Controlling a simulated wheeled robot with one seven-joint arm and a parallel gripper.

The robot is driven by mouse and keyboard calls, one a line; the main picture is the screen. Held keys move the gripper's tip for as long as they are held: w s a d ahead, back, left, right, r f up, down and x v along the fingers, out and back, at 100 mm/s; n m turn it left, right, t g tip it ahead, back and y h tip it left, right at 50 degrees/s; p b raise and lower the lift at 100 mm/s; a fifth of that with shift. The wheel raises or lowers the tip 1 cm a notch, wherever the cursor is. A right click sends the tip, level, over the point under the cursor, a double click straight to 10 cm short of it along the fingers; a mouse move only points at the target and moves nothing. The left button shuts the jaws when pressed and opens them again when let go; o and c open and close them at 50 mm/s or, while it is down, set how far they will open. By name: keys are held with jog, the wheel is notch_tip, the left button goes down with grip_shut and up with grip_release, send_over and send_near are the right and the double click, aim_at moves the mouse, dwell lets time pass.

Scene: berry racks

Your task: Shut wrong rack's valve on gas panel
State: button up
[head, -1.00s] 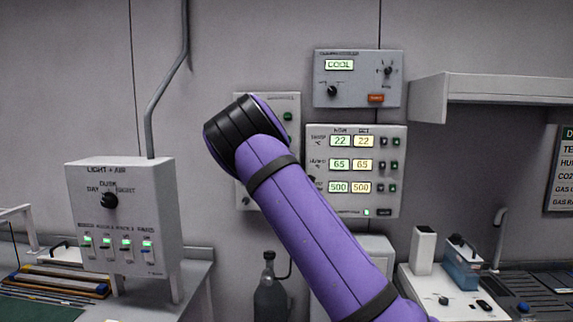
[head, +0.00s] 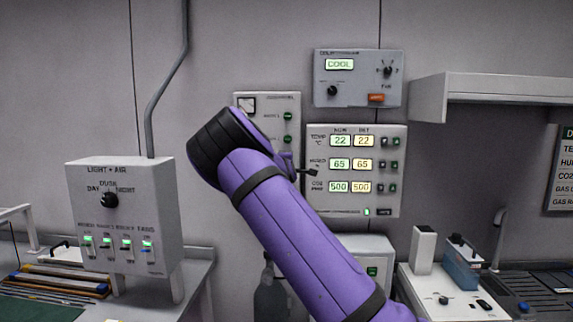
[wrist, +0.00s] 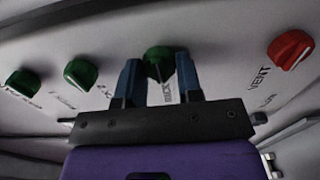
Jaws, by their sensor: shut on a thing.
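The gas panel (head: 268,100) is a pale box on the wall in the head view, partly hidden behind my arm. Two of its green valve knobs show there, an upper one (head: 288,116) and a lower one (head: 288,140). In the wrist view, my gripper (wrist: 160,72) has its two blue fingers on either side of a green knob (wrist: 158,55) and is shut on it. The label under this knob is too blurred to read fully. Two other green knobs (wrist: 82,73) (wrist: 23,82) are to its left, and a red knob (wrist: 291,49) marked VENT is to its right.
The climate display panel (head: 355,135) is just right of the gas panel, with the COOL panel (head: 358,78) above it. The light and air box (head: 125,215) stands at left. A grey gas bottle (head: 270,292) is below, partly behind my arm.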

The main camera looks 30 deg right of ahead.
jog(key=o, duration=0.9)
jog(key=v, duration=1)
jog(key=shift+s+a, duration=0.3)
